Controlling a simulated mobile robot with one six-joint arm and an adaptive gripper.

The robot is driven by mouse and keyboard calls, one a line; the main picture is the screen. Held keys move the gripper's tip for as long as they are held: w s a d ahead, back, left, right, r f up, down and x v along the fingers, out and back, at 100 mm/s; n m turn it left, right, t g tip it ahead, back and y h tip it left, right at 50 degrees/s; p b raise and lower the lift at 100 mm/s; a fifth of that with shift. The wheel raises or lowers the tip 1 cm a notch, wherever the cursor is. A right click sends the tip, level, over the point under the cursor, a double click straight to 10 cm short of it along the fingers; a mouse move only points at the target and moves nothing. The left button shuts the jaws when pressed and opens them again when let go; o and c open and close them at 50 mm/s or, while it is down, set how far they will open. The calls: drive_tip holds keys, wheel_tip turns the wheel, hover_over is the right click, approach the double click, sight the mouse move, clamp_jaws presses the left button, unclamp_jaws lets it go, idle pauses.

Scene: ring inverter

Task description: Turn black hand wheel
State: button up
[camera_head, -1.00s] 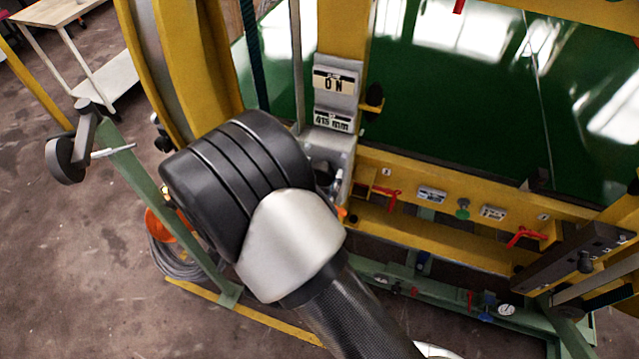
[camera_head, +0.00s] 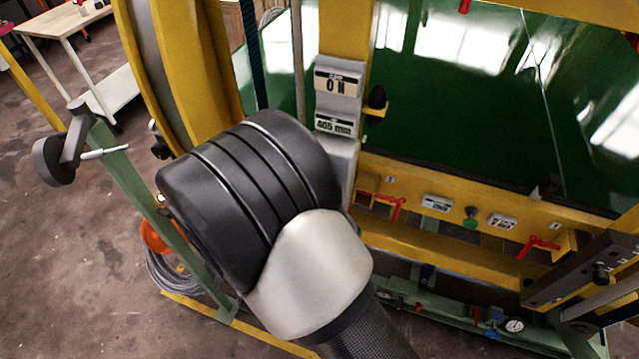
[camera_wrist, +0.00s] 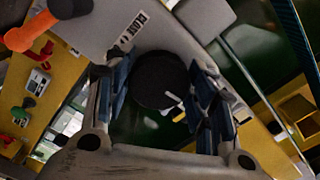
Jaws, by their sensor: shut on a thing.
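A round black hand wheel (camera_wrist: 158,80) sits between the two fingers of my gripper (camera_wrist: 161,92) in the wrist view. The fingers, with dark blue ribbed pads, are closed on its sides. A small white mark shows near its lower edge. In the head view my own arm hides the gripper and this wheel. A grey panel beside the arm carries a plate reading "ON" (camera_head: 337,84) and a counter plate (camera_head: 333,125) that seems to read 405 mm.
Yellow frame beams (camera_head: 440,240) and a green glossy panel (camera_head: 460,120) lie right of the arm. Red levers (camera_head: 538,246) and a black crank wheel (camera_head: 52,160) stick out from the frame. An orange lever (camera_wrist: 32,38) is near the gripper. Floor is open at left.

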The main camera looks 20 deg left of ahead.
drive_tip(key=shift+m, duration=0.6)
drive_tip(key=shift+m, duration=0.3)
drive_tip(key=o, duration=1.1)
drive_tip(key=shift+c, duration=0.2)
drive_tip(key=s+a, duration=0.1)
drive_tip(key=s, duration=1.1)
